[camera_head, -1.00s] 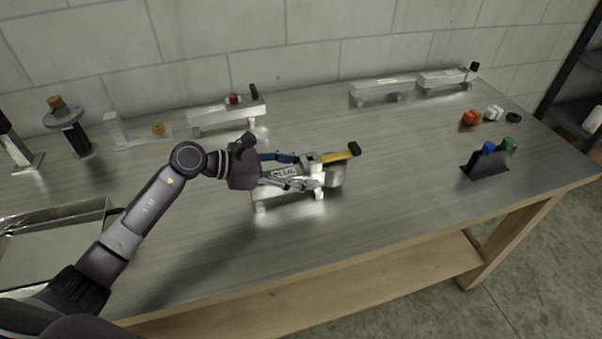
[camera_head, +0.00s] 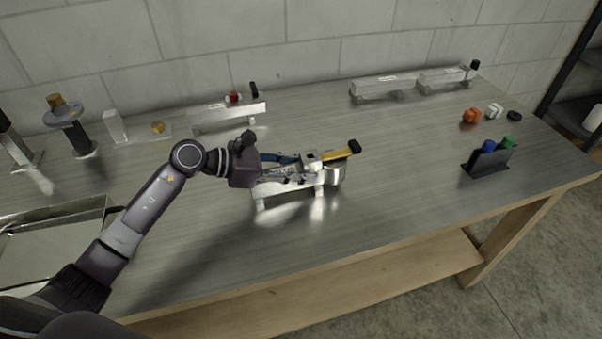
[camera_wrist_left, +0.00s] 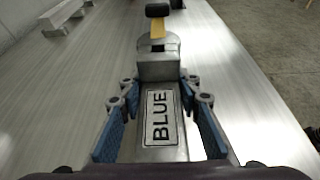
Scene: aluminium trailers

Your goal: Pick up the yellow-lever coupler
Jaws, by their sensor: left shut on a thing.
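The yellow-lever coupler (camera_head: 334,174) is a silver metal bar with a rounded end, small light feet and a yellow lever (camera_head: 337,154) tipped in black. My left gripper (camera_head: 300,168) is shut on its bar from both sides. My right gripper is not in view.
Other silver bars stand at the back: one with a red part (camera_head: 226,113) and a pair at the right (camera_head: 384,88). A dark holder (camera_head: 488,160) with blue and green tops stands right. A metal tray (camera_head: 60,215) lies left. The table's middle right is clear.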

